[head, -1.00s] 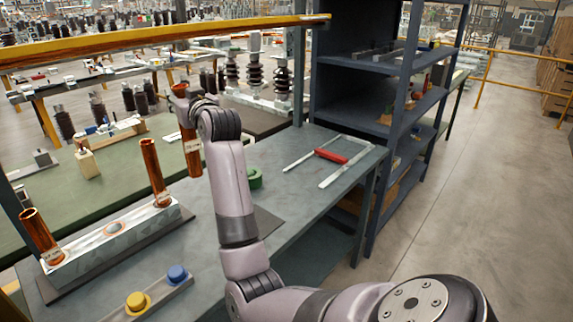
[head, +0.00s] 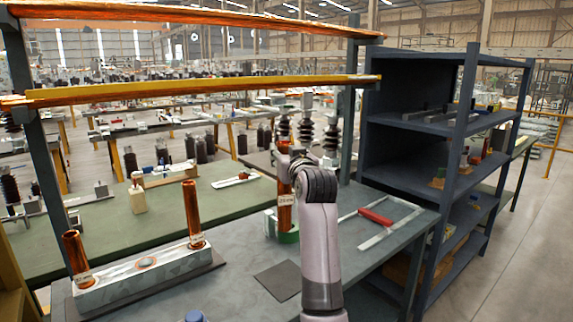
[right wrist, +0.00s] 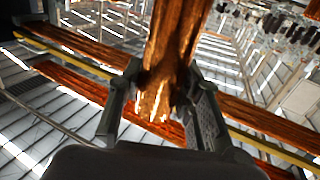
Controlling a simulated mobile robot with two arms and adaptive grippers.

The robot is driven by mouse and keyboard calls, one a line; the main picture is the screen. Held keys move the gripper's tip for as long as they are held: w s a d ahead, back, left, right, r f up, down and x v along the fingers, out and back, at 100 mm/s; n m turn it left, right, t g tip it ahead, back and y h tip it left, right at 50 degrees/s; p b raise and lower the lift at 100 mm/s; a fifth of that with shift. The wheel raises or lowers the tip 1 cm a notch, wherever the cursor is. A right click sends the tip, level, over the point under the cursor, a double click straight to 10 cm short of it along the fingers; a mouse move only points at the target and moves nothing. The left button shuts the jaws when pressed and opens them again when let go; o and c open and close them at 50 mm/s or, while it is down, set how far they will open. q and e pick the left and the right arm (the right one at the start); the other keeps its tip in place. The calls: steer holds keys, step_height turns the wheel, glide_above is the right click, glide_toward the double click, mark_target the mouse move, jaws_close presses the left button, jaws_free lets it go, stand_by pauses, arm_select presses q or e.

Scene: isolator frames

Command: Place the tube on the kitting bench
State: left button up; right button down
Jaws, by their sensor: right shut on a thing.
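My right gripper (head: 291,158) is shut on a copper-coloured tube (head: 285,212) near its top. The tube hangs upright with a white label low on it. In the right wrist view the tube (right wrist: 172,45) stands between the two fingers. Two similar tubes, one at the left (head: 75,255) and one at the right (head: 193,215), stand upright in a pale block (head: 120,285). My left gripper is not in view.
A dark square mat (head: 279,281) lies bare on the bench. A red-handled item (head: 375,217) and thin metal strips lie at the right. A blue button (head: 194,315) shows at the front.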

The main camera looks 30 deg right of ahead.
glide_above(287, 218)
steer(key=w, duration=0.2)
steer(key=f, duration=0.8)
steer(key=f+p, duration=0.1)
steer(key=f, duration=0.3)
steer(key=shift+s+d, duration=0.1)
steer(key=shift+d, duration=0.15)
steer(key=shift+f, duration=2.6)
steer(key=c, duration=1.2)
jaws_free()
steer(key=shift+f, duration=0.2)
steer(key=shift+o, duration=0.2)
steer(key=shift+s+r, duration=0.1)
steer(key=shift+r, duration=0.05)
steer(key=b+v, duration=0.1)
steer(key=v, duration=1.1)
